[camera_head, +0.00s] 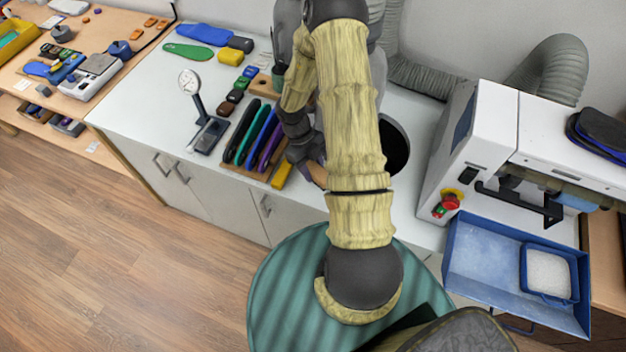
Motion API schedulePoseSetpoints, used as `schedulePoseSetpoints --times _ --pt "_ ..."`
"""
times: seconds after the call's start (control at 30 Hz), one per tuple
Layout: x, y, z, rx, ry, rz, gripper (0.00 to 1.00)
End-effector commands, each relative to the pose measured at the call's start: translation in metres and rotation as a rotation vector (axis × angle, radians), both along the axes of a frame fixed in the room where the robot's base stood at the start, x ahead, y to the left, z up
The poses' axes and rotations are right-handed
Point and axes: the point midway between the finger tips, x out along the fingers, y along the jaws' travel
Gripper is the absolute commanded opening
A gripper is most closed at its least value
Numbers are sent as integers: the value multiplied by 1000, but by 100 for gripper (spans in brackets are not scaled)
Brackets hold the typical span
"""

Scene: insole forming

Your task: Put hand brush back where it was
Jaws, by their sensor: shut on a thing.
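My arm, in a pale yellow sleeve, reaches over the white counter (140,98). My gripper (312,168) is low over the counter's front part, just right of a rack of insoles. It is shut on a brown, wood-coloured piece (319,176) that looks like the hand brush. Only a small part of it shows; the arm and gripper hide the rest. I cannot tell whether it touches the counter.
The insole rack (228,168) and a yellow block (282,175) stand close left of my gripper. A round dark opening (396,150) lies right. A white machine (470,150) and blue tray (470,285) are at right.

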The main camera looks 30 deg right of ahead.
Motion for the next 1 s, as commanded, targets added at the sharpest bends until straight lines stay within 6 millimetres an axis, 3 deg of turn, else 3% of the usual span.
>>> schedulePoseSetpoints --times 0.13,0.53,0.83,1.0 --pt "0 0 -19 -1 2 2 0" --pt "0 0 -26 0 -1 1 0" --pt "0 1 -60 0 1 4 0" --pt "1 0 -65 -1 -1 3 0"
